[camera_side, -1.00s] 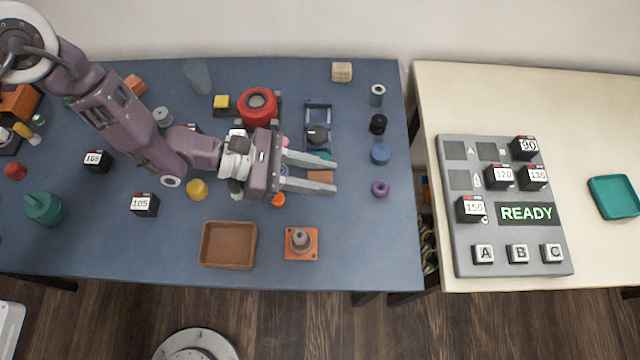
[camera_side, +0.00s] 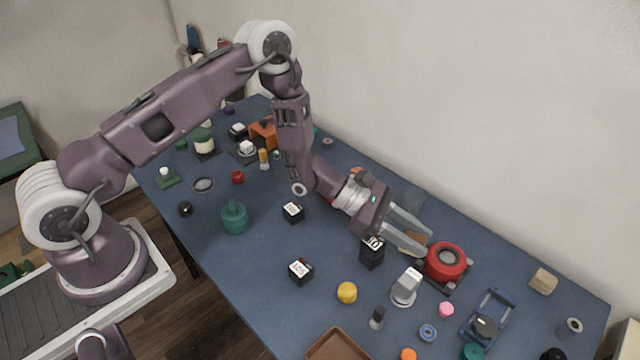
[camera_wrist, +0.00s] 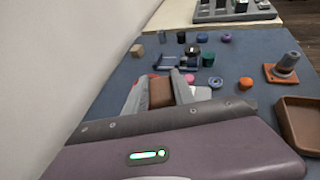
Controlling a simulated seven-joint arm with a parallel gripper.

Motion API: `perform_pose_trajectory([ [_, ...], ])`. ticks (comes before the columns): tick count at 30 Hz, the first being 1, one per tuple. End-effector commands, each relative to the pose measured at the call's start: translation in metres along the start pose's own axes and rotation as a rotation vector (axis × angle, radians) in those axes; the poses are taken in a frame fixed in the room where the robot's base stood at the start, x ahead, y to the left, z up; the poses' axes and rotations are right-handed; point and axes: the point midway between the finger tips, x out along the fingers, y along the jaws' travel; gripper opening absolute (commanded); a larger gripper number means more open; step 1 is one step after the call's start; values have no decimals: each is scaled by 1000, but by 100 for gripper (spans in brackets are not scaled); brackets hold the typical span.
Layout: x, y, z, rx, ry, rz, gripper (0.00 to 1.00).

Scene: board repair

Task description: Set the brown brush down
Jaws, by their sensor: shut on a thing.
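The brown brush shows as a small brown block (camera_wrist: 161,93) between the two fingers in the wrist view. My gripper (camera_wrist: 160,80) is shut on it. In the side view my gripper (camera_side: 425,244) is low over the back part of the blue table, just left of a red round device (camera_side: 446,261). The brush (camera_side: 412,241) is partly hidden by the fingers there. I cannot tell whether it touches the table.
Black numbered blocks (camera_side: 371,253) stand close by, one just below the gripper. A grey-white device (camera_side: 406,287), a yellow knob (camera_side: 347,292) and a blue frame (camera_side: 487,318) are near. A brown tray (camera_side: 338,346) lies at the front. The wall is behind.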

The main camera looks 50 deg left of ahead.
Motion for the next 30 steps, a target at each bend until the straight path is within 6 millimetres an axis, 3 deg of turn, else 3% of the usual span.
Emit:
perform_pose_trajectory([
  [1,-24,23,-11,-21,2,54,0],
  [3,-61,51,-27,-51,4,128,0],
  [9,-181,109,-77,-149,8,352,0],
  [15,-303,127,-125,-248,5,572,0],
  [18,-347,125,-142,-285,3,655,0],
  [23,-384,119,-156,-317,-1,725,0],
  [30,-370,116,-202,-325,-3,734,0],
])
